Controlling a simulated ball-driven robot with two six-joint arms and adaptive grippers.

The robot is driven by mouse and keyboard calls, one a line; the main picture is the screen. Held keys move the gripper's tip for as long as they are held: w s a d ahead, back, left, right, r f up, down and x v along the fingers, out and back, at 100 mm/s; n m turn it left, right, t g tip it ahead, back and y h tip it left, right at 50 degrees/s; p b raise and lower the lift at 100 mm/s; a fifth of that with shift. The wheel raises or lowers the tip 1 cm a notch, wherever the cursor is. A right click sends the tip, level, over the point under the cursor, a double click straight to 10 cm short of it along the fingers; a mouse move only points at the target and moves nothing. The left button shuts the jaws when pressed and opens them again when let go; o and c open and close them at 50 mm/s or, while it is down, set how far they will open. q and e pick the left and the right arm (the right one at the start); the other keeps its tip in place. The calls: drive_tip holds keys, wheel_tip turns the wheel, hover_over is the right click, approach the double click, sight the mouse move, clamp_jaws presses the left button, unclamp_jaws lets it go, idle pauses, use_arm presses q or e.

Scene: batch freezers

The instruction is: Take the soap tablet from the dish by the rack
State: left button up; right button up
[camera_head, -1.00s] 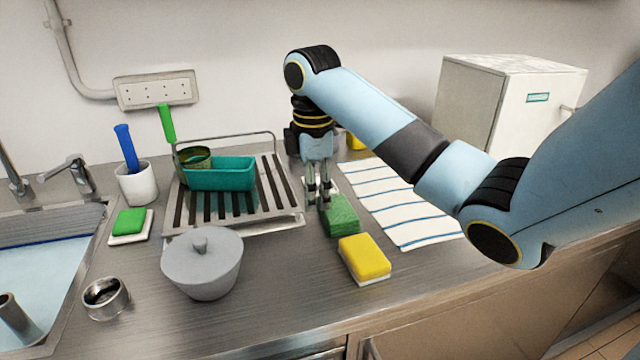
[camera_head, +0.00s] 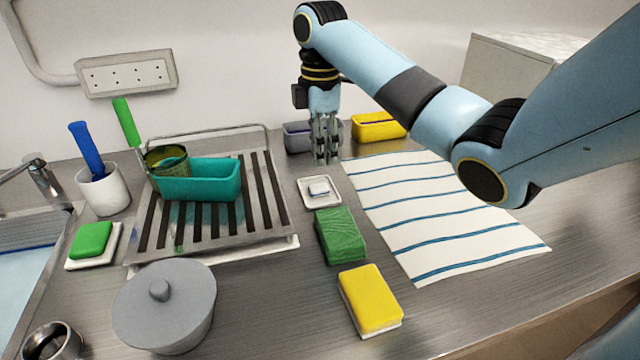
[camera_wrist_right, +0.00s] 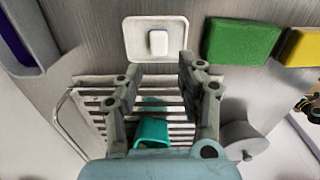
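The soap tablet (camera_head: 319,188) is small and white with a bluish edge. It lies on a white square dish (camera_head: 306,199) just right of the rack (camera_head: 284,212). My right gripper (camera_head: 327,160) points down, behind the dish in the head view, with its tips apart from the tablet. In the wrist view the right gripper (camera_wrist_right: 157,70) has its fingers spread with nothing between them. There, the tablet (camera_wrist_right: 158,42) and dish (camera_wrist_right: 136,40) show just beyond the fingertips. My left gripper is out of view.
A green scouring pad (camera_head: 340,236) and a yellow sponge (camera_head: 370,300) lie in front of the dish. A striped towel (camera_head: 440,215) lies right. Grey (camera_head: 297,138) and yellow (camera_head: 378,127) containers stand behind. The rack holds a teal tub (camera_head: 205,182). A lidded grey pot (camera_head: 165,305) stands front left.

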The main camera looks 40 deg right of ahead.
sight(321, 186)
wheel_tip(321, 186, down, 3)
drive_tip(key=shift+a+r, duration=0.1)
drive_tip(key=shift+r, duration=0.1)
drive_tip(key=f, duration=0.6)
drive_tip(key=shift+d, duration=0.3)
drive_tip(key=shift+c, duration=0.2)
drive_tip(key=c, duration=0.7)
